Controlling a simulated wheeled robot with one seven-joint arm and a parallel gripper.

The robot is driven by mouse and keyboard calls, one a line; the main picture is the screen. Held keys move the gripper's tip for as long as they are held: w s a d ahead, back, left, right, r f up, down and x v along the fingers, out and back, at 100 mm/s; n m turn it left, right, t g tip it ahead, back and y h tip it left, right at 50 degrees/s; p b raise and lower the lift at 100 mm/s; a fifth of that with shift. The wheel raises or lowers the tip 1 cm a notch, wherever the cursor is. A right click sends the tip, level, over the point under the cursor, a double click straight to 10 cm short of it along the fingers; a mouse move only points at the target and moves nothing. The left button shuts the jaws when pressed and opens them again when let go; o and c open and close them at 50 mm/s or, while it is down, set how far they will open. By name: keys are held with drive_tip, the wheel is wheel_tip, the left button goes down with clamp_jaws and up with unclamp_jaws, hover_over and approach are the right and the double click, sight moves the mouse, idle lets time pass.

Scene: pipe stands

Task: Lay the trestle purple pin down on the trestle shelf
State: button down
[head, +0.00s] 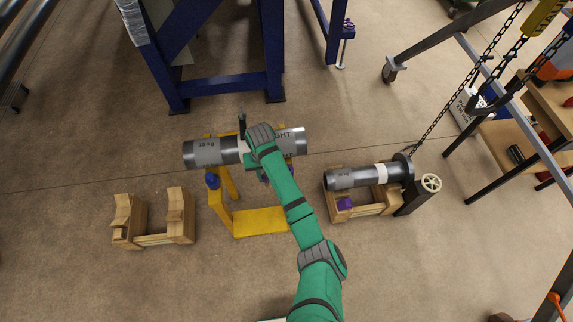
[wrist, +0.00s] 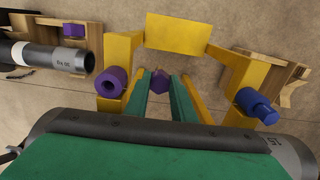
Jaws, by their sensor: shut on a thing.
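My gripper (wrist: 159,79) is shut on the purple pin (wrist: 160,82); its faceted end shows between the green fingertips in the wrist view. The pin is in the gap between the trestle's two yellow posts, apart from the yellow shelf (wrist: 186,32). A purple collar (wrist: 112,82) with a dark hole sits on the left post. A blue pin (wrist: 256,105) sits at the right post. In the head view, the yellow trestle shelf (head: 262,222) is bare, and my arm hides most of the gripper.
A grey pipe (head: 210,152) lies across the trestle top, close to my wrist. An empty wooden stand (head: 165,239) is at left. Another wooden stand (head: 375,211) at right bears a dark pipe (head: 355,178) and a purple piece (head: 344,203). Blue steelwork (head: 225,86) stands behind.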

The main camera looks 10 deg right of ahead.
drive_tip(key=s+f, duration=0.2)
drive_tip(key=s, duration=0.5)
drive_tip(key=shift+d, duration=0.2)
drive_tip(key=shift+s, duration=0.1)
drive_tip(key=shift+f, duration=0.15)
